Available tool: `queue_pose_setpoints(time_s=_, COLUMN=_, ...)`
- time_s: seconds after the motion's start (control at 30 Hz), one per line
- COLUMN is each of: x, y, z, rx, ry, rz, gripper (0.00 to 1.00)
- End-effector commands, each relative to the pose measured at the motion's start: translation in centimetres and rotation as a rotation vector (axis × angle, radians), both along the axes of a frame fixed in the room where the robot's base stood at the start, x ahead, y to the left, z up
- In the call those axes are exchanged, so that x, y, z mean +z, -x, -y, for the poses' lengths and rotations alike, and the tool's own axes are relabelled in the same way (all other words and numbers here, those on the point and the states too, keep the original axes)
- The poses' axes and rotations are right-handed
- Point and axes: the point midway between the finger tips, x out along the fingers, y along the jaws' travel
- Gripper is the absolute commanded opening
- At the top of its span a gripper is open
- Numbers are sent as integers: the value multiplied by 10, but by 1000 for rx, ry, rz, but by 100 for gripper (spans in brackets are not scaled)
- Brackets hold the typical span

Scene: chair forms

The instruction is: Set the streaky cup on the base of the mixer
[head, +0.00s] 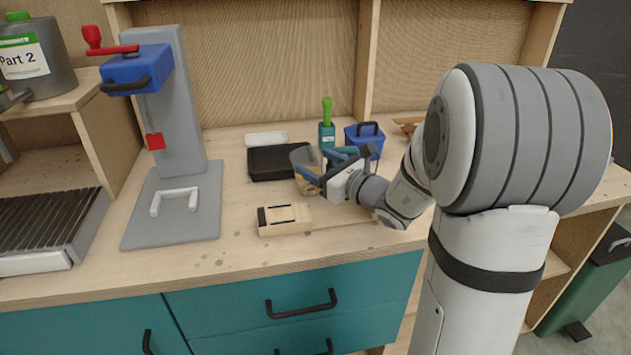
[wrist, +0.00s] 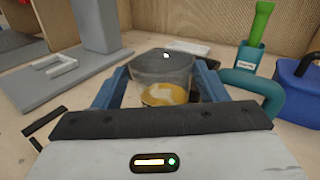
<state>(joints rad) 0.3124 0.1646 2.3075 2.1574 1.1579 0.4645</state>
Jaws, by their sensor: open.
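The streaky cup (wrist: 163,75) is a clear, greyish cup with yellow-brown streaks inside, and it stands upright. In the head view the cup (head: 303,165) is partly hidden by my gripper. My gripper (head: 312,168) is open, with its blue fingers on either side of the cup. In the wrist view the gripper (wrist: 162,85) has one finger left and one right of the cup; I cannot tell whether they touch it. The mixer (head: 178,100) is grey with a blue head and a red lever. Its flat base (head: 190,222) carries a white U-shaped bracket (head: 174,201) and no cup.
A black tray (head: 275,163) lies behind the cup, with a white item (head: 266,139) beyond it. A teal holder (head: 326,134) and a blue basket (head: 365,140) stand at the back. Bare counter separates the mixer from the cup.

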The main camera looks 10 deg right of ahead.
Motion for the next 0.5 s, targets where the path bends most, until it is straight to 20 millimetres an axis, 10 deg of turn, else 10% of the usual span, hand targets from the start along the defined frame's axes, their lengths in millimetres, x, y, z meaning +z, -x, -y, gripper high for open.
queue_pose_setpoints(time_s=0.5, x=0, y=-15, z=-10, rx=1, ry=1, rz=0, gripper=56)
